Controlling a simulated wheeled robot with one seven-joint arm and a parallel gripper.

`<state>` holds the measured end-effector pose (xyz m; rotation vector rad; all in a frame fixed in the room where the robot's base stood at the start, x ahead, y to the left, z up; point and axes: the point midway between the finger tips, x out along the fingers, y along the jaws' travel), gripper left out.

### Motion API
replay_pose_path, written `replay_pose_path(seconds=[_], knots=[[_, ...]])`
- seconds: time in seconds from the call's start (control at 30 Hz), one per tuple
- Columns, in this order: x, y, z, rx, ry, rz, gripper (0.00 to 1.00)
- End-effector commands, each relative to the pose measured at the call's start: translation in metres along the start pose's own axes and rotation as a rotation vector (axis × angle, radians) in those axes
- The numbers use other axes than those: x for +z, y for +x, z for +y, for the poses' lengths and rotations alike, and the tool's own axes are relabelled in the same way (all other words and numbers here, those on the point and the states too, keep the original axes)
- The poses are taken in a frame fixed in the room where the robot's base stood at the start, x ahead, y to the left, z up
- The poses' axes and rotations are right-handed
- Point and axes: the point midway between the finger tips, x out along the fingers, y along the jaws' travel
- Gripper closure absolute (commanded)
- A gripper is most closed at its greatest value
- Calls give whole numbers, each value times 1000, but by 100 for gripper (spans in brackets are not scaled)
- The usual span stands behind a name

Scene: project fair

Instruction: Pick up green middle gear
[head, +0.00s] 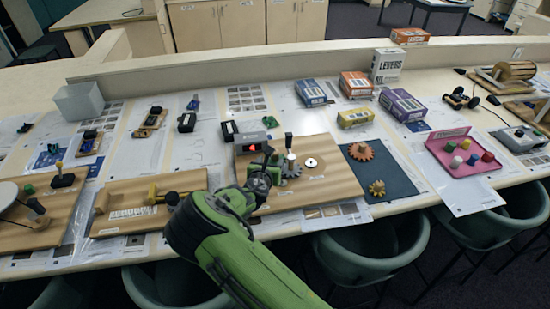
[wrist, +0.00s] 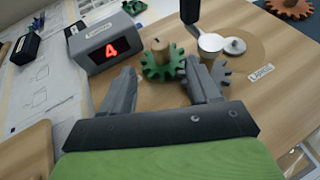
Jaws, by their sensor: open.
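The green middle gear (wrist: 163,65) lies on the wooden board (wrist: 150,97), with a wooden peg standing up at its centre. In the head view it is mostly hidden by my arm. My gripper (wrist: 161,72) is open, with one finger on either side of the gear's near side and nothing held. In the head view my gripper (head: 264,172) is over the left part of the board. A grey gear (wrist: 221,73) sits just right of the green gear, partly hidden behind the right finger.
A dark upright handle with a white round knob (wrist: 210,42) stands close on the right. An orange gear (head: 361,151) and a yellow gear (head: 377,188) lie on a dark mat.

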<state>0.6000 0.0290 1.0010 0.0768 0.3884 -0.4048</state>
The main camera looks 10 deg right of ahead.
Motion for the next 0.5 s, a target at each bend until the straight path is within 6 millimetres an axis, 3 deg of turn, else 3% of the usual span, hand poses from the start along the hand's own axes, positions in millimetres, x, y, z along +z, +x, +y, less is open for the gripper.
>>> replay_pose_path(seconds=[0.4, 0.5], knots=[[-2, 65, 0, -1, 2, 1, 39], [-2, 71, 0, -1, 2, 2, 39]])
